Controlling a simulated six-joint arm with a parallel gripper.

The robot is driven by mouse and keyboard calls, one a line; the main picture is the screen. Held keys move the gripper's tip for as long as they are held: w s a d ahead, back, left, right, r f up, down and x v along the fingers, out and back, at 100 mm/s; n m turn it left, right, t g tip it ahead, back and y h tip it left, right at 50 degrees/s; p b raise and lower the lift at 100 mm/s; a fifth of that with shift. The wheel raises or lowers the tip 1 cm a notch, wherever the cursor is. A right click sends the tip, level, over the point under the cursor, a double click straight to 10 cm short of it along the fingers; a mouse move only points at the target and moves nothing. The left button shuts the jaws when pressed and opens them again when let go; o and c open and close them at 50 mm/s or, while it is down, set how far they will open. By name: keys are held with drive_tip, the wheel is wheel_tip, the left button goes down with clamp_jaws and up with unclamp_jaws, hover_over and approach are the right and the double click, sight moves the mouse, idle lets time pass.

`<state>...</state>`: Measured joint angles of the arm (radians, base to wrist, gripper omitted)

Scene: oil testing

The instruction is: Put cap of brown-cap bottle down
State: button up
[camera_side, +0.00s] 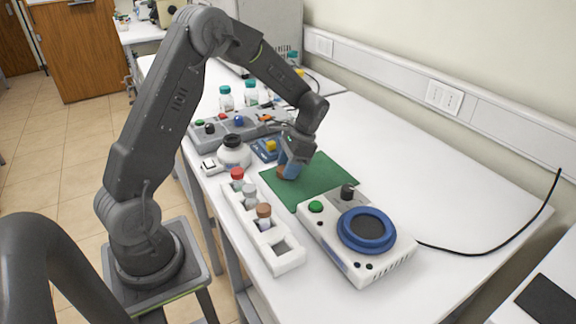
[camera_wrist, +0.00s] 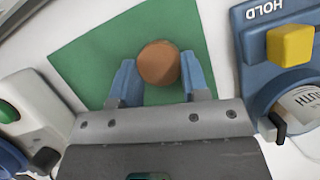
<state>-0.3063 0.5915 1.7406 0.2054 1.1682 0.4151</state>
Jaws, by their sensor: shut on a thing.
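My gripper (camera_side: 290,168) is over the green mat (camera_side: 325,170), pointing down. Its blue fingers are shut on a round brown cap (camera_side: 285,173). In the wrist view the brown cap (camera_wrist: 158,63) sits between the two fingertips (camera_wrist: 158,75), with the green mat (camera_wrist: 85,60) around and under it. I cannot tell whether the cap touches the mat. A vial with a brown top (camera_side: 264,212) stands in the white rack (camera_side: 286,262), beside vials with a red top (camera_side: 238,174) and a grey top (camera_side: 249,190).
A white device with a blue ring (camera_side: 366,228) stands at the mat's front edge. A blue fixture marked HOLD (camera_wrist: 262,60) with a yellow button (camera_wrist: 290,44) is beside the mat. A white black-capped bottle (camera_side: 234,155) stands left.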

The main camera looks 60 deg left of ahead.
drive_tip(key=shift+f, duration=0.2)
drive_tip(key=shift+s+f, duration=0.15)
drive_tip(key=shift+f, duration=0.35)
drive_tip(key=o, duration=0.8)
drive_tip(key=shift+c, duration=0.2)
drive_tip(key=shift+o, duration=0.6)
drive_tip(key=shift+r, duration=0.2)
drive_tip(key=a+v, duration=0.1)
drive_tip(key=v, duration=1.1)
drive_tip(key=s+d+r+t, duration=0.2)
drive_tip(key=s+d+r, duration=0.2)
drive_tip(key=d+r, duration=0.15)
drive_tip(key=s+d+r+n+t, duration=0.1)
drive_tip(key=s+d+t, duration=0.3)
drive_tip(key=s, duration=0.4)
drive_tip(key=s+d+r+n+t+h, duration=0.1)
drive_tip(key=s+d+t, duration=0.3)
drive_tip(key=s, duration=0.5)
drive_tip(key=shift+s+d+r+n, duration=0.2)
drive_tip(key=shift+d+r+n, duration=0.1)
drive_tip(key=shift+d+r, duration=0.4)
